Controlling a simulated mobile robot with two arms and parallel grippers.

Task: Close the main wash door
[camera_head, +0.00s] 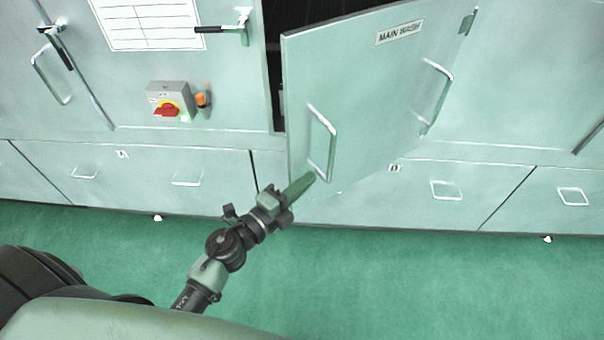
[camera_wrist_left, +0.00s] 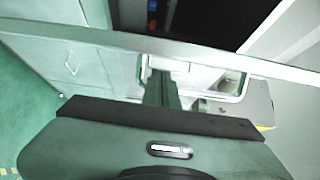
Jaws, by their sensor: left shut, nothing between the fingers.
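The main wash door (camera_head: 370,90) is a pale green panel labelled MAIN WASH. It stands partly open, hinged on its right, with a dark gap (camera_head: 300,12) at its left and top. A silver loop handle (camera_head: 331,140) is on its left part. My left gripper (camera_head: 312,177) is shut and empty, its tip at or close to the lower end of that handle; I cannot tell if they touch. In the left wrist view the gripper fingers (camera_wrist_left: 160,88) point toward the door's edge (camera_wrist_left: 120,40) and the dark opening (camera_wrist_left: 205,18). My right gripper is not in view.
Lower panels with handles (camera_head: 446,190) run along the base. The green floor (camera_head: 400,280) in front is clear.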

